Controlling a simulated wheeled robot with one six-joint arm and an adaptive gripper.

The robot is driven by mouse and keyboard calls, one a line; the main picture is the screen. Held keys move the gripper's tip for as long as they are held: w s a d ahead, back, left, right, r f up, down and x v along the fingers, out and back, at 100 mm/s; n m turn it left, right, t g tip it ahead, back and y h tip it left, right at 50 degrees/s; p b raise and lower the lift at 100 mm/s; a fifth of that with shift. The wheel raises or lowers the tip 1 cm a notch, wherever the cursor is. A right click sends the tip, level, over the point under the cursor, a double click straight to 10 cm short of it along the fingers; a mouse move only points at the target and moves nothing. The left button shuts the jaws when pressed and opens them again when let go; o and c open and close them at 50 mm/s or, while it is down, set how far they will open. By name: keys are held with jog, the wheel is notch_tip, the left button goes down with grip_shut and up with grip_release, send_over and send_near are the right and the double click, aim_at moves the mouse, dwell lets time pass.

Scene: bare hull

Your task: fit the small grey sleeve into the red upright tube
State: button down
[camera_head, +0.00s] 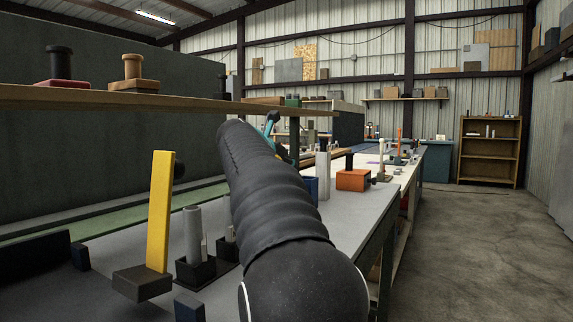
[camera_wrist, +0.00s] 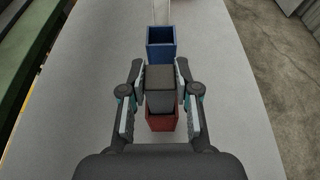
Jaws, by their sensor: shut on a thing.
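The small grey sleeve (camera_wrist: 160,100) is between the two fingers of my gripper (camera_wrist: 160,75) in the wrist view, and the gripper is shut on it. The red tube (camera_wrist: 161,125) shows just below the sleeve in the picture, and the sleeve covers part of it. I cannot tell whether the sleeve's lower end is above the tube's mouth or inside it. In the head view my arm hides the sleeve and the red tube; only a teal bit of my gripper (camera_head: 271,123) shows past the arm.
A blue square tube (camera_wrist: 161,42) stands open just beyond the gripper. On the grey bench (camera_head: 350,218) stand an orange box (camera_head: 353,181), a pale grey post (camera_head: 323,176) and a leaning yellow bar (camera_head: 160,212). A wooden shelf (camera_head: 180,100) runs above the bench.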

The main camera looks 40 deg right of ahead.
jog(key=shift+f, duration=0.2)
jog(key=c, duration=0.8)
grip_release()
jog(key=shift+o, duration=0.2)
jog(key=shift+a, duration=0.1)
jog(key=v, duration=1.2)
